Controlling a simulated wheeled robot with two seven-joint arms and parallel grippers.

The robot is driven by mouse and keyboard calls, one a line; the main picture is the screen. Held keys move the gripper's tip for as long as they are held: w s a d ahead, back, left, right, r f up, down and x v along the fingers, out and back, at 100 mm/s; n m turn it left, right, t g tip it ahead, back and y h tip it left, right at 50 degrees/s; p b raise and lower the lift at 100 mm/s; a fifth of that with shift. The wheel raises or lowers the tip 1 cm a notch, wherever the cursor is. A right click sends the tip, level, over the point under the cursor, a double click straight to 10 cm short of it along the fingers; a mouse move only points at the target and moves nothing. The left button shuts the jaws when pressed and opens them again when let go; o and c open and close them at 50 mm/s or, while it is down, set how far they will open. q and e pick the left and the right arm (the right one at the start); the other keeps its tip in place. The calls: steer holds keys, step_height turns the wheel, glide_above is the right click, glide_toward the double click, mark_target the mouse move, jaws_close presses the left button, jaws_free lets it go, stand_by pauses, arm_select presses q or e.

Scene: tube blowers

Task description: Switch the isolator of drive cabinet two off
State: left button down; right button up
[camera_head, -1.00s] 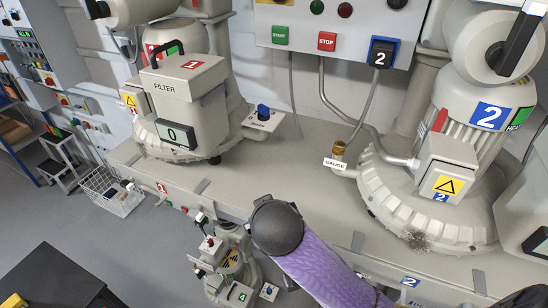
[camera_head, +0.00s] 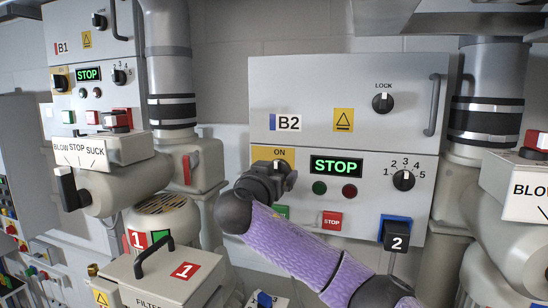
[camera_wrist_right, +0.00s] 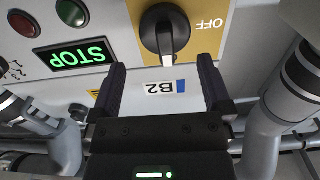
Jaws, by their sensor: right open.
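Drive cabinet two (camera_head: 390,150) is the grey box marked B2 with a lit green STOP display. Its isolator is a black knob on a yellow plate (camera_head: 284,154), labelled ON above in the head view. The right wrist view, upside down, shows the isolator knob (camera_wrist_right: 166,36) with its white mark in line with the ON side; OFF is printed to one side. My right gripper (camera_head: 276,174) is in front of the plate and partly hides the knob. In the wrist view its fingers (camera_wrist_right: 162,72) are apart and empty, with the knob just beyond the tips. My left gripper is not in view.
A red STOP button (camera_head: 332,220) and a blue-framed switch marked 2 (camera_head: 395,234) sit below the display. A rotary selector (camera_head: 403,180) and LOCK knob (camera_head: 383,102) are to the right. Cabinet B1 (camera_head: 70,30) and thick pipes stand at the left.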

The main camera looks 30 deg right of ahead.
steer(key=w, duration=0.1)
steer(key=w+d, duration=0.2)
steer(key=shift+d+f+p, duration=0.1)
steer(key=shift+f+p, duration=0.2)
steer(key=shift+s+r, duration=0.1)
steer(key=shift+s, duration=0.3)
steer(key=shift+w, duration=0.25)
steer(key=c, duration=1.1)
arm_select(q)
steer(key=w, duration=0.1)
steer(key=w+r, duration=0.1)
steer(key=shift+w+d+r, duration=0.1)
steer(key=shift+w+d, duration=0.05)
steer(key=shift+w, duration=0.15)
